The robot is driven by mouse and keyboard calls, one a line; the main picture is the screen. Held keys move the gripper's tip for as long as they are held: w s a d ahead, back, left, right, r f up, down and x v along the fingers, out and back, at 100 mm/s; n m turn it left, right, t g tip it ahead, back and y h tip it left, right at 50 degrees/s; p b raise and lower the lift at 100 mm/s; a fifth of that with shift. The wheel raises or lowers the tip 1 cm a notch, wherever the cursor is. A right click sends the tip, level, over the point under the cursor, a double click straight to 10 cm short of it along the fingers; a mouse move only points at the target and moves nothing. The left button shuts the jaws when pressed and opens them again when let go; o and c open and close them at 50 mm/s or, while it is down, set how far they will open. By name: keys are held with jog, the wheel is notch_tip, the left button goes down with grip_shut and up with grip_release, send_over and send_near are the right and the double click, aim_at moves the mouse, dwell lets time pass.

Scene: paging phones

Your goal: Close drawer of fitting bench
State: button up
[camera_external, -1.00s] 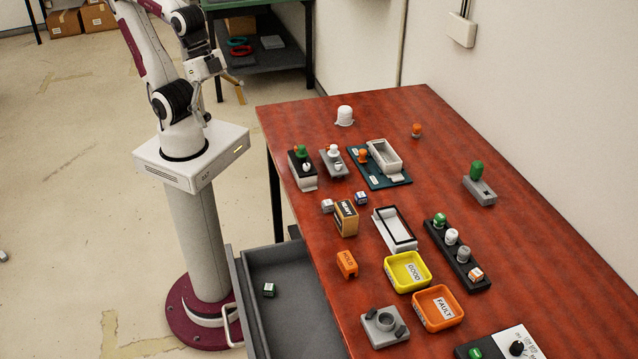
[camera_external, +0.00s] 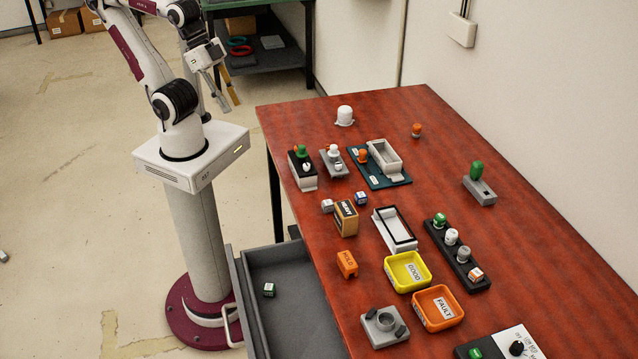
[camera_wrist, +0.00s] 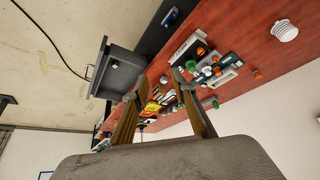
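The fitting bench has a red-brown top (camera_external: 540,235). Its grey drawer (camera_external: 290,300) stands pulled out on the side toward my base, with a pale bar handle (camera_external: 230,326) on its front. A small dark green-and-white block (camera_external: 269,289) lies inside the drawer. The lower end of the drawer is cut off by the picture edge. The open drawer (camera_wrist: 120,72) also shows in the wrist view, left of the fingers. My gripper (camera_external: 230,101) hangs in the air beyond the bench's far left corner, well away from the drawer. In the wrist view its two fingers (camera_wrist: 154,86) are apart with nothing between them.
The bench top holds a yellow tray (camera_external: 390,272), an orange tray (camera_external: 419,311), an orange block (camera_external: 347,264), a grey fixture (camera_external: 385,326) and several small parts. A dark shelf (camera_external: 270,58) stands behind my gripper.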

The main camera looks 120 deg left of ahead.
grip_shut()
jog(key=w+d+f+m+y, duration=0.1)
jog(key=w+d+f+m, duration=0.3)
jog(key=d+f, duration=0.85)
jog(key=w+d+f+m+t, duration=0.1)
jog(key=w+d+f+m, duration=0.45)
jog(key=d, duration=1.15)
jog(key=w+d+f+m+y, duration=0.1)
jog(key=w+d+f, duration=0.2)
jog(key=d+f, duration=1)
jog(key=w+d+r+n+t+h, duration=0.1)
jog(key=w+d+r+n, duration=0.2)
jog(key=d, duration=0.4)
jog(key=shift+w+d+r, duration=0.2)
jog(key=shift+w+r, duration=0.1)
jog(key=shift+r, duration=0.3)
